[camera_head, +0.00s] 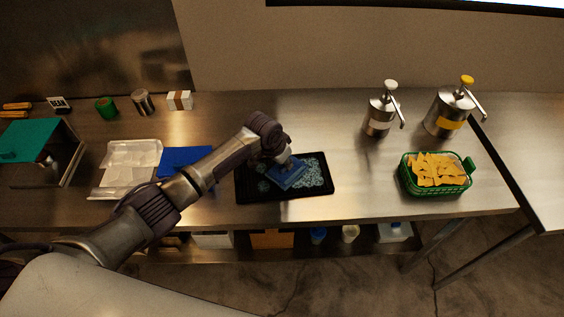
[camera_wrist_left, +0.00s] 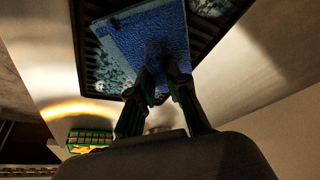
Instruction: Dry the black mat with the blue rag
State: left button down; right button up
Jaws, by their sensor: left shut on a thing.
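The black mat (camera_head: 243,193) lies on the steel counter, with pale bluish wet-looking patches across its surface. My left gripper (camera_head: 285,160) is over the mat and shut on the blue rag (camera_head: 290,178). The rag lies spread out low over the middle of the mat, apparently touching it. Pale patches show beside the rag. My right gripper is not in view.
Another blue cloth (camera_head: 186,160) lies left of the mat, partly behind my arm, beside a clear tray (camera_head: 131,160). Two pump dispensers (camera_head: 380,115) (camera_head: 450,108) and a green basket of chips (camera_head: 407,181) stand to the right. The counter between mat and basket is clear.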

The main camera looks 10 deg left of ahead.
aim_at(302, 166)
pick_arm(q)
jog(key=d, duration=0.1)
jog(key=w+d+b, duration=0.1)
jog(key=d, duration=0.1)
jog(key=shift+f, duration=0.2)
jog(key=shift+w+d, duration=0.15)
jog(key=shift+d, duration=0.4)
jog(key=shift+d, duration=0.15)
jog(key=shift+w+d+r+b, duration=0.1)
jog(key=shift+w+d+b, duration=0.2)
jog(key=shift+d, duration=0.3)
jog(key=shift+w+d+b, duration=0.2)
jog(key=shift+d+b, duration=0.1)
jog(key=shift+d, duration=0.3)
jog(key=shift+a+r, duration=0.1)
jog(key=shift+a, duration=0.05)
